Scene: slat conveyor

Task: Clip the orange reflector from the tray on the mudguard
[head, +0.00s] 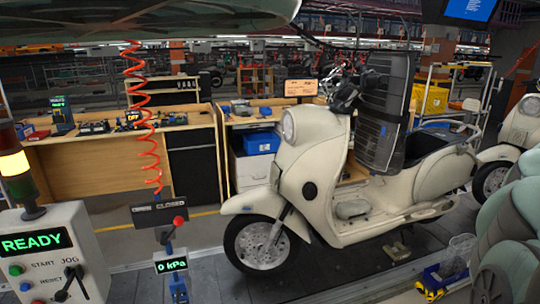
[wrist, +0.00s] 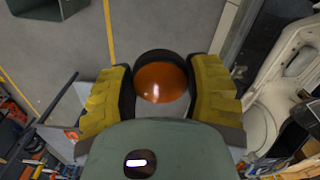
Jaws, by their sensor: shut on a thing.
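In the wrist view, my gripper (wrist: 160,88) is shut on the round, domed orange reflector (wrist: 161,82). Its yellow ribbed pads stand on either side, with a dark rim around the orange face. The reflector is held above grey floor, clear of other things. In the head view, the cream scooter (head: 325,178) stands on the dark slat conveyor, its front wheel to the left. Its front mudguard (head: 252,202) sits over that wheel. I cannot make out the reflector in the head view. I cannot identify the tray for certain.
A control box (head: 45,255) showing READY and a 0 kPa gauge (head: 172,265) stand at front left. A coiled red hose (head: 147,120) hangs ahead. Benches (head: 125,165) stand behind the conveyor. A cream body part (wrist: 280,95) lies right in the wrist view, clutter (wrist: 20,135) left.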

